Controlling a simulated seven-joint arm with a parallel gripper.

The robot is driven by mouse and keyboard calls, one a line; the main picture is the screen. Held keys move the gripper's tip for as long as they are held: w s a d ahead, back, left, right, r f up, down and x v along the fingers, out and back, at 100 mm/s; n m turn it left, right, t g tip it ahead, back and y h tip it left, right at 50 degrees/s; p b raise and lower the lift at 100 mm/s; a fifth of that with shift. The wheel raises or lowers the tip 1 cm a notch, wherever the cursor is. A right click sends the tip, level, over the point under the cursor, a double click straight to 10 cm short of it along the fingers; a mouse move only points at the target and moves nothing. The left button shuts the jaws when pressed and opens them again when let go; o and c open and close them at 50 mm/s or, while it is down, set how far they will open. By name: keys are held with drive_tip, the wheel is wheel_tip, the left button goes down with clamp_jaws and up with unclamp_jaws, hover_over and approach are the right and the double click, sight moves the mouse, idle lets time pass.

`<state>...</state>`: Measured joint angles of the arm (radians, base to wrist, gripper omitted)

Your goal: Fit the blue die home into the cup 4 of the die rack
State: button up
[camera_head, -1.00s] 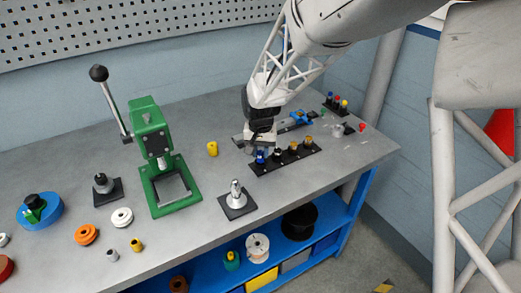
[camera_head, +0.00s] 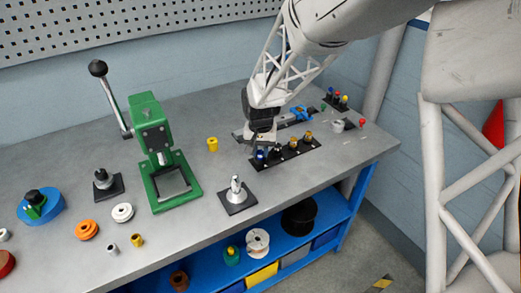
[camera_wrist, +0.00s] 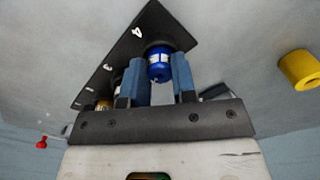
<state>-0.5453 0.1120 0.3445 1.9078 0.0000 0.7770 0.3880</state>
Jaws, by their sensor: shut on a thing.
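The blue die (camera_wrist: 159,66) is between the two blue-grey fingers of my gripper (camera_wrist: 160,60) in the wrist view. My gripper is shut on it. The die is at the numbered end of the black die rack (camera_wrist: 150,17), beside the white "4". Its far end meets a dark round part at cup 4; I cannot tell how deep it sits. In the head view the blue die (camera_head: 261,155) shows just below my gripper (camera_head: 261,147), at the left end of the die rack (camera_head: 258,167). Cup 4 itself is mostly hidden by the die.
Other dies stand along the rack, including a gold one (camera_head: 308,137). A yellow cylinder (camera_head: 212,144) stands left of my gripper. A metal post on a black base (camera_head: 236,203) and a green press (camera_head: 153,140) stand further left. Bare table lies between them.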

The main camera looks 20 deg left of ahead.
drive_tip(key=o, duration=1)
drive_tip(key=shift+r, duration=3.85)
